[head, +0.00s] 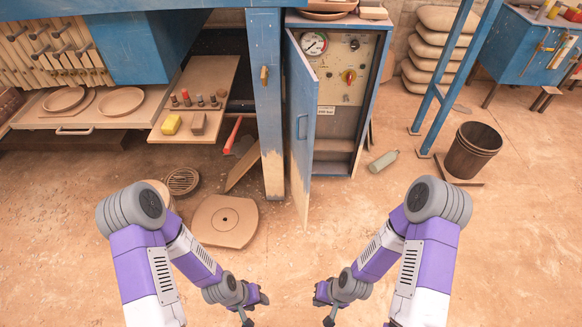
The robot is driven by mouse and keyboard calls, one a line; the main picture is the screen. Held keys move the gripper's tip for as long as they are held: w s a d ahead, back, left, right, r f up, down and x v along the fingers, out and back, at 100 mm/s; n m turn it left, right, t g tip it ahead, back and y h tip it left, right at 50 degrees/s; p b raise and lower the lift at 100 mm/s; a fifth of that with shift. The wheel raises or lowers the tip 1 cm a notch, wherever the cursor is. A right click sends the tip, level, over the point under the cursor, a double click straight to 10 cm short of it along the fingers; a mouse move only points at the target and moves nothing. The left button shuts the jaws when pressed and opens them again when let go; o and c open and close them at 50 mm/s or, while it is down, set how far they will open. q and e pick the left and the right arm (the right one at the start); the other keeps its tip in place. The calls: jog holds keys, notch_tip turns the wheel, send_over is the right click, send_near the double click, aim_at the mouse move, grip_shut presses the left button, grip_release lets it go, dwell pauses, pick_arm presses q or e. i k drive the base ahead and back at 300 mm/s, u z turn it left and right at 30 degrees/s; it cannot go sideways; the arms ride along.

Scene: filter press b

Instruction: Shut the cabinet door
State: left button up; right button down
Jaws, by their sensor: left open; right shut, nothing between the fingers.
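The cabinet (379,70) stands at the upper middle, with a gauge (314,43) and a control panel inside. Its blue door (302,120) is hinged on the left side and stands wide open, swung out toward me. A bar handle (302,127) is on the door's face. My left gripper (246,318) is in front and to the left of the door, low in the picture, apart from it and open. My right gripper (329,319) is to the right of the door's lower edge, apart from it, shut and empty. The fingertips of both are small and close to the bottom edge.
A blue post (267,100) stands just left of the door. A round-holed plate (224,221) and a drain grate (182,181) lie on the floor at left. Floor before the cabinet is clear.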

aim_at(302, 84)
jog(key=u, duration=0.55)
jog(key=i, duration=1.3)
jog(key=z, duration=0.7)
